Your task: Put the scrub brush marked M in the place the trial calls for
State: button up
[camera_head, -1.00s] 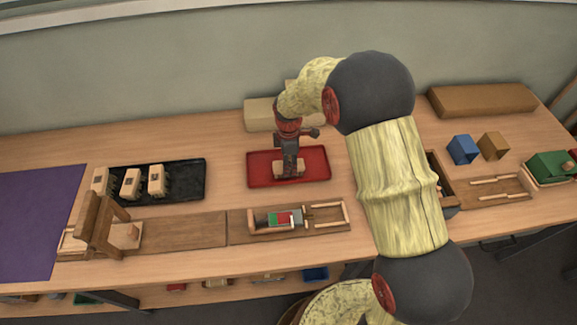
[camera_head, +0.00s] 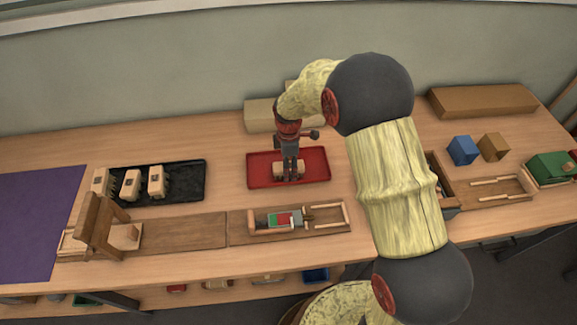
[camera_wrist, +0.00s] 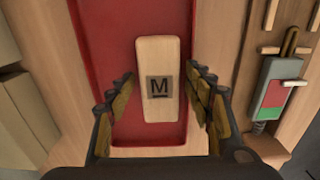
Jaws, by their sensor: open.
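The scrub brush marked M (camera_wrist: 158,55) lies in the red tray (camera_wrist: 108,50), its pale wooden back up and its dark M label readable. My gripper (camera_wrist: 160,98) is open, with one finger on each side of the brush and a gap on both sides. In the head view my gripper (camera_head: 290,168) points down over the red tray (camera_head: 318,165) and partly hides the brush (camera_head: 279,171). Whether the fingertips are at the brush's height I cannot tell.
A black tray (camera_head: 190,180) with several wooden brushes stands left. A wooden fixture (camera_head: 92,225) stands before it. A board holds a red and green device (camera_head: 285,219) in front of the red tray. Blue (camera_head: 462,150) and brown (camera_head: 494,146) blocks lie right. A purple mat (camera_head: 38,220) covers the left end.

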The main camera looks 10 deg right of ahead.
notch_tip(320, 180, up, 12)
jog(key=p, duration=0.3)
jog(key=shift+r, duration=0.25)
jog(key=s+d+r+m+t, duration=0.1)
jog(key=s+d+r+m, duration=0.25)
jog(key=s+r, duration=0.4)
jog(key=s+d+r+m+t, duration=0.25)
jog(key=s+r+m, duration=0.25)
jog(key=r, duration=0.5)
jog(key=s+d+r+m+t, duration=0.1)
jog(key=s+m, duration=0.3)
jog(key=s, duration=0.4)
jog(key=s+d+r+m+t, duration=0.1)
jog(key=s+d+r+m, duration=0.2)
jog(key=s, duration=0.5)
jog(key=shift+s+d+m, duration=0.2)
jog(key=shift+d+m, duration=0.45)
jog(key=shift+m, duration=0.6)
jog(key=shift+c, duration=0.2)
